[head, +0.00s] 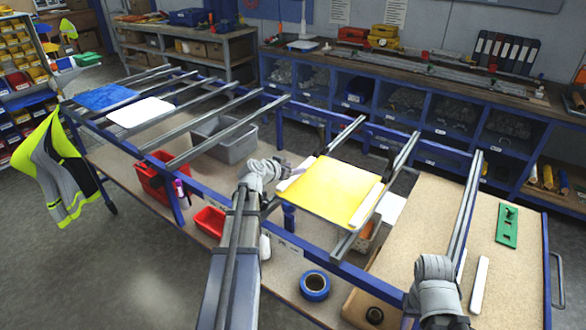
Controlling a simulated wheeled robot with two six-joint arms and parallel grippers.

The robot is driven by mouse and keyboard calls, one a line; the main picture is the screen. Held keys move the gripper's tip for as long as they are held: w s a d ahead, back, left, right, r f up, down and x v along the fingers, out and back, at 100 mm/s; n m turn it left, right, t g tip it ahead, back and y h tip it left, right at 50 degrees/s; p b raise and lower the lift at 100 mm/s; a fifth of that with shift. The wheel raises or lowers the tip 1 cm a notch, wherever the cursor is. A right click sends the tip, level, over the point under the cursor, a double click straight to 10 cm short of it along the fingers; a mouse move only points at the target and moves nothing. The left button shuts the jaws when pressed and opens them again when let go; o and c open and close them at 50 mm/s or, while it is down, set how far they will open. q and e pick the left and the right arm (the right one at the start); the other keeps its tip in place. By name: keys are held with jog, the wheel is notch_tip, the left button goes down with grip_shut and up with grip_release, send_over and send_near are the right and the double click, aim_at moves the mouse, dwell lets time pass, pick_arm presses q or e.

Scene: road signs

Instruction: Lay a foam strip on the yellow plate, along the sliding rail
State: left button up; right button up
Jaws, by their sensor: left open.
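The yellow plate (328,192) lies across the sliding rails (350,230) of the blue frame. One white foam strip (366,205) lies along its right edge. Another white strip (296,174) lies at its left edge, next to my left gripper (283,170). My left gripper is open, close beside that strip; its fingertips are small and partly hidden by the wrist. A further white strip (479,285) lies on the board at right. My right arm's wrist shows at the lower right, with its fingers hidden, near a pale piece partly behind it.
A blue tape roll (314,285) and red bins (160,177) sit on the lower shelf. A green plate (507,226) lies on the right board. Blue (105,98) and white (141,111) plates lie on the rails at far left. Bare rails separate them from the yellow plate.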

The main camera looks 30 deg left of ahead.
pick_arm(q)
jog(key=p+v, duration=0.5)
jog(key=v, duration=0.7)
jog(key=shift+r, duration=0.25)
